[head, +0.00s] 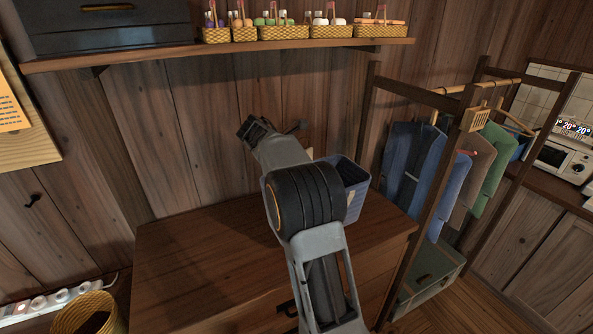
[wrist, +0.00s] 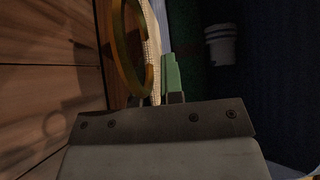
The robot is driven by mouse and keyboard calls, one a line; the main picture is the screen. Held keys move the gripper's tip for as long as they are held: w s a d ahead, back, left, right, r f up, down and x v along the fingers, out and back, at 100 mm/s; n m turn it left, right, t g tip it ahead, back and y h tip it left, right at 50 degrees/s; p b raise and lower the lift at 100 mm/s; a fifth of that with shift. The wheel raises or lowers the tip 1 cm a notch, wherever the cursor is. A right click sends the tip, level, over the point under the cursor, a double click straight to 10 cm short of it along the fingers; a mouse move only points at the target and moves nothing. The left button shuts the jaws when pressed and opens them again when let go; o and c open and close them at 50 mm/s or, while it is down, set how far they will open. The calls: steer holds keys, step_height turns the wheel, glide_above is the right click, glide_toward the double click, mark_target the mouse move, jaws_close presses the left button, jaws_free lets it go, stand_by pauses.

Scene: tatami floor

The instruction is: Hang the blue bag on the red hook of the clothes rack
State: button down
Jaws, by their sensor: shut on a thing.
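The blue bag (head: 353,183) shows in the head view just right of my arm's dark joint, over the wooden chest. My arm hides part of it, and I cannot tell whether it touches the chest top. In the wrist view my gripper (wrist: 158,99) is shut at the bag's tan ring handle (wrist: 148,78), beside a pale woven band; dark blue fabric fills the right side. The clothes rack (head: 367,120) stands to the right. A small red spot (head: 467,152) shows among its garments, too small to identify as the red hook.
Blue, brown and green garments (head: 412,165) hang on the rack, above a green case (head: 430,275). A shelf (head: 220,53) with small baskets and a dark box runs above the chest (head: 190,255). A wicker basket (head: 88,312) stands lower left. The chest's left top is clear.

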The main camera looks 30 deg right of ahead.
steer(key=f, duration=0.2)
steer(key=w+f+p, duration=0.1)
steer(key=f, duration=0.1)
steer(key=shift+d+p, duration=0.2)
steer(key=shift+p, duration=0.1)
steer(key=shift+f, duration=0.1)
steer(key=shift+f, duration=0.1)
steer(key=c, duration=1.3)
jaws_free()
steer(key=shift+o, duration=0.2)
steer(key=shift+f+b, duration=0.2)
steer(key=shift+b, duration=0.45)
